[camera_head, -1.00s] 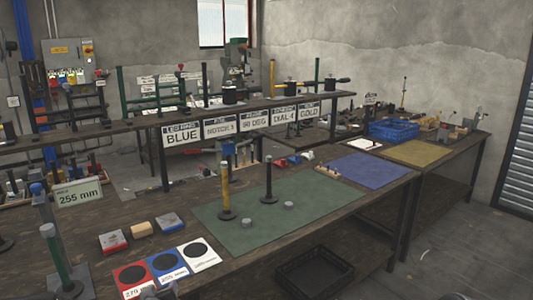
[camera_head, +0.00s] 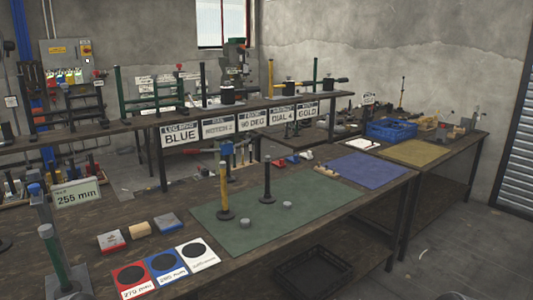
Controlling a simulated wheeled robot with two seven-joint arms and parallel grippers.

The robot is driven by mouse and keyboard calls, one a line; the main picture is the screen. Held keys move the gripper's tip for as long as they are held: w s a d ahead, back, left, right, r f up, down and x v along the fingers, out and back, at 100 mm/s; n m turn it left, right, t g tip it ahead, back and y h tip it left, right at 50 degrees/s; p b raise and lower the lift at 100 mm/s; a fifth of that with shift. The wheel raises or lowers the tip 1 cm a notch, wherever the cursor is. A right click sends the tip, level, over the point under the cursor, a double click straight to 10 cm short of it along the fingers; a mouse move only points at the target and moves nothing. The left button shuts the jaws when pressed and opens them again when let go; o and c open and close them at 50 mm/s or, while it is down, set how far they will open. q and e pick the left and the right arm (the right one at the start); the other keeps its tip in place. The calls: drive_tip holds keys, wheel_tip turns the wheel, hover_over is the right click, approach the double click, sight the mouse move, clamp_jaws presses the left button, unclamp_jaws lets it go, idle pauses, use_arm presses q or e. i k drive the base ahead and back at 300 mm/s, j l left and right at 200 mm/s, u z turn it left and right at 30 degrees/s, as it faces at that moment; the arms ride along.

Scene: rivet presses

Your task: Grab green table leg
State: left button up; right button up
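A green table leg (camera_head: 55,258) stands upright at the lower left, on a dark plate beside a grey post with a blue top (camera_head: 36,190) and the "255 mm" sign (camera_head: 77,193). Another green upright (camera_head: 119,90) stands on the raised shelf at the left, and a further green one (camera_head: 315,72) stands near the shelf's right end. A yellow leg (camera_head: 224,188) and a black leg (camera_head: 267,183) stand on the green mat (camera_head: 310,212).
Red, blue and white cards with black discs (camera_head: 163,264) lie at the bench's front edge. Small blocks (camera_head: 140,229) lie behind them. Shelf signs include BLUE (camera_head: 181,136) and GOLD. A blue crate (camera_head: 392,129) stands farther right. The green mat's right part is clear.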

sight(67, 288)
drive_tip(key=u, duration=1.4)
